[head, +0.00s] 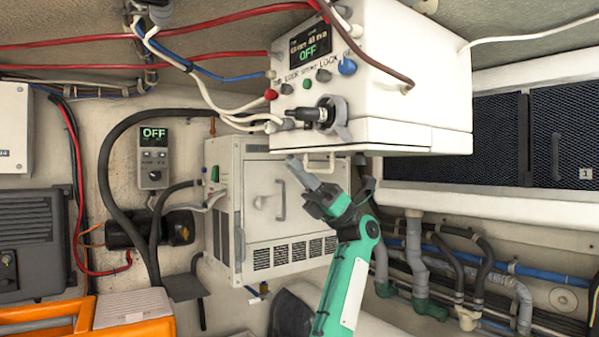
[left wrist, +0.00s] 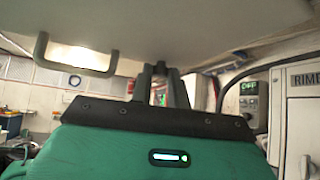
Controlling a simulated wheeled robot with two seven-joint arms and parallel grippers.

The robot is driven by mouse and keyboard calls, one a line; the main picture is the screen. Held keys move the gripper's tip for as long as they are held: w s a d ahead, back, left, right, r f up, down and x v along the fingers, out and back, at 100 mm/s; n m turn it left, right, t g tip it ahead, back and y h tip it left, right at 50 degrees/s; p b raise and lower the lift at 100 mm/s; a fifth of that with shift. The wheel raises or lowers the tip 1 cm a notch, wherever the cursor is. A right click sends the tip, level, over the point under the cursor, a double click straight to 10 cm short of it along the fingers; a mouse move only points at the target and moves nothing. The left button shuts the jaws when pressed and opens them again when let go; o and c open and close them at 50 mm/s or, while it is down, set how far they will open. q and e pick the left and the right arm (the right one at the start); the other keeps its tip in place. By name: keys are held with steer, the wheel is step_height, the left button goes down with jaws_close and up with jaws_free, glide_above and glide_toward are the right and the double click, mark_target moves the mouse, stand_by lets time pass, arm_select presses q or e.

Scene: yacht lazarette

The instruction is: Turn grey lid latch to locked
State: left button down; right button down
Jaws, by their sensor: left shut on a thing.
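My left gripper (head: 299,168) reaches up from below to the lower front edge of the white box with the OFF display (head: 385,95). Its two fingers show in the left wrist view (left wrist: 161,80), close together and rising to the box's underside. They are shut on a small dark grey piece, which looks like the grey lid latch (left wrist: 160,67). In the head view the fingers hide most of the latch, so I cannot tell its angle or any locked mark. My right gripper is not in view.
A pale handle (head: 320,164) hangs beside the gripper under the box. A plugged black connector (head: 308,114), knobs and cables crowd the box's front. A white cabinet (head: 270,205) stands behind. Pipes and hoses (head: 415,265) run at the lower right.

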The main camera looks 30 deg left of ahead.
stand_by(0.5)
arm_select(q)
steer(key=c, duration=1.3)
jaws_free()
steer(key=shift+c, duration=0.2)
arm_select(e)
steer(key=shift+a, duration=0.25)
